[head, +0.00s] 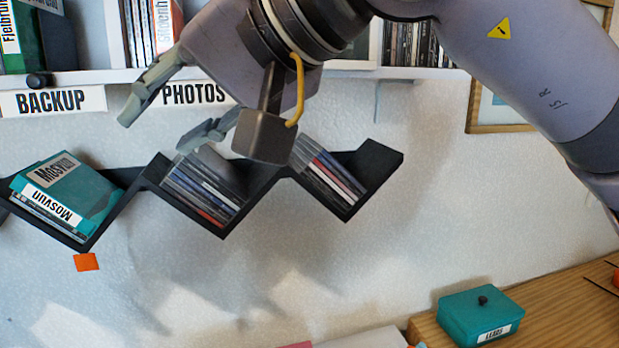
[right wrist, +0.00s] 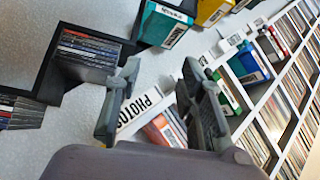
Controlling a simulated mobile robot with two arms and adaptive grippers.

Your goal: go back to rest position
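My right gripper (head: 152,136) is in front of the wall shelves at the upper middle of the head view, its arm coming in from the upper right. Its two fingers are spread apart with nothing between them, as the right wrist view (right wrist: 160,68) also shows. My left gripper is in neither view.
Disc cases (head: 207,190) fill the zigzag shelf's middle pocket, and teal Mosvun boxes (head: 75,190) its left one. The white upper shelf (head: 125,76) runs above. A teal box (head: 481,316) stands on the wooden surface (head: 560,300) at lower right. Bare wall lies between.

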